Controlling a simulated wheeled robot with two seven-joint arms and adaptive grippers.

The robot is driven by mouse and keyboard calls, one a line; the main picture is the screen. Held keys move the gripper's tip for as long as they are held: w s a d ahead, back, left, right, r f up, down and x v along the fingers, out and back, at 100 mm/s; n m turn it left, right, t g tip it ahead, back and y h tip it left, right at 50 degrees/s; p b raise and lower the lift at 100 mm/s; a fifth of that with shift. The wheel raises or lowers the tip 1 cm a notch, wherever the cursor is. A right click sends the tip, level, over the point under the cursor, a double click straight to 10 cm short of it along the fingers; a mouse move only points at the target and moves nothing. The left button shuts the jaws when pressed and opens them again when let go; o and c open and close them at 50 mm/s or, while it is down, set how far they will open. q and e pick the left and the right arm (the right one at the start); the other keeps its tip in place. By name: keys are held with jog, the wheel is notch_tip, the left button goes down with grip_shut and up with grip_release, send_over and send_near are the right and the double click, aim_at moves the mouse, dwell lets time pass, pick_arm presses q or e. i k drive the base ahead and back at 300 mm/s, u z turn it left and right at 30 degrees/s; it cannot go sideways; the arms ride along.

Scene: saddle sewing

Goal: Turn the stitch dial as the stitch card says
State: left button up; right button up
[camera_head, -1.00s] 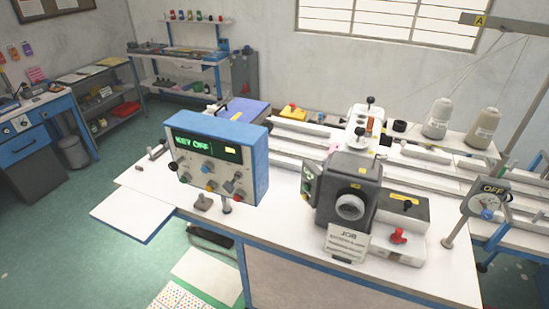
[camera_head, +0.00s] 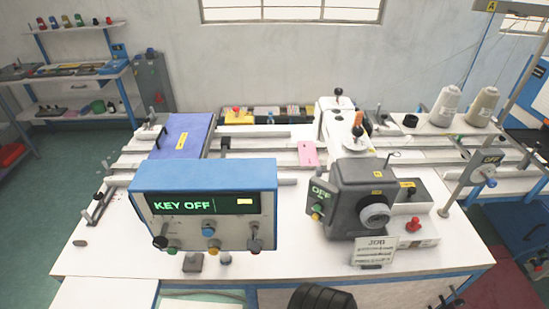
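A dark grey machine head (camera_head: 345,190) stands on the white table, with a round ribbed dial (camera_head: 376,216) on its front. I cannot read the dial's setting. A white card headed JOB (camera_head: 375,252) stands just below the dial. Its smaller lines are too small to read. A pink card (camera_head: 308,153) lies farther back, its text also unreadable. I cannot tell for sure which card is the stitch card. A small panel (camera_head: 320,193) on the head's left side reads OFF. No gripper is clearly seen, and nothing touches the dial.
A blue control box (camera_head: 204,205) reading KEY OFF, with several knobs, stands left of the head. A red knob (camera_head: 413,225) sits right of it. Thread cones (camera_head: 445,105) stand at the back right. A black ribbed part (camera_head: 322,297) shows at the bottom edge.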

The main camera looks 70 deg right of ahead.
aim_at(318, 172)
jog(key=z, duration=0.05)
jog(key=i, duration=0.75)
jog(key=z, duration=1.95)
